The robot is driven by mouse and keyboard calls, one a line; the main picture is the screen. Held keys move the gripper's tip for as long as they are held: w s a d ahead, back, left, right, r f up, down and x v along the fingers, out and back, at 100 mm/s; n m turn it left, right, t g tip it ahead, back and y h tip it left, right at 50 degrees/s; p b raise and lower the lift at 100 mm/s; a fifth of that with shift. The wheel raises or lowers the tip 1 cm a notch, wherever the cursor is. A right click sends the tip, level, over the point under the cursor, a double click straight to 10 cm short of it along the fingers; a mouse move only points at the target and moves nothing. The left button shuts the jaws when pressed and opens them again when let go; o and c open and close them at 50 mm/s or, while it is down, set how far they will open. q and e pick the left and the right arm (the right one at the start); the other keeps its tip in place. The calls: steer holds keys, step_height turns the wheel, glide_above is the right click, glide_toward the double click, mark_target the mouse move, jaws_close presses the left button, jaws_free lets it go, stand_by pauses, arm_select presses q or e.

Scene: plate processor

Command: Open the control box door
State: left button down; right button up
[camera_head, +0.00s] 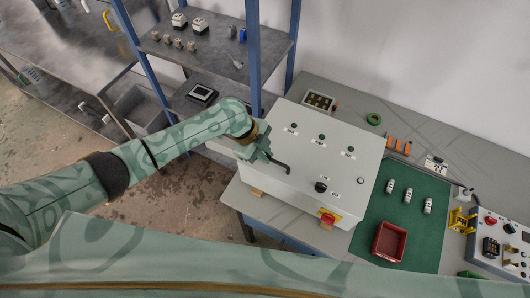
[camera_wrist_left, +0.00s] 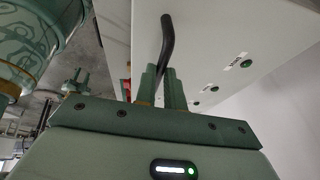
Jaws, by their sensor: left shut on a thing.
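The control box (camera_head: 300,189) is a large pale grey box on the workbench. Its door (camera_head: 325,150) is the wide upper face with green buttons and black knobs, and looks flush with the box. A bent black handle (camera_head: 283,166) sticks out at the door's left side. My left gripper (camera_head: 268,157) is at that side, shut on the handle. In the left wrist view the handle (camera_wrist_left: 167,40) rises from between the fingers (camera_wrist_left: 164,88) in front of the pale door. A small green pronged part (camera_wrist_left: 75,82) there may be my right gripper, too small to read.
A red-and-yellow switch (camera_head: 328,218) sits on the box's front side. A green mat (camera_head: 375,211) with a red bin (camera_head: 389,241) lies to the right. A blue-post shelf (camera_head: 253,55) stands behind on the left. My other arm spans the bottom of the head view.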

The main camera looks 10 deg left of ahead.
arm_select(q)
steer(key=w+d+r+g+p, duration=0.1)
steer(key=w+r+p, duration=0.1)
steer(key=w+r, duration=0.2)
steer(key=w+d+r+g+p, duration=0.1)
steer(key=w+r, duration=0.3)
steer(key=r, duration=0.6)
steer(key=shift+d+r+n+y+p, duration=0.3)
steer(key=shift+r+y+p, duration=0.1)
steer(key=shift+p, duration=0.1)
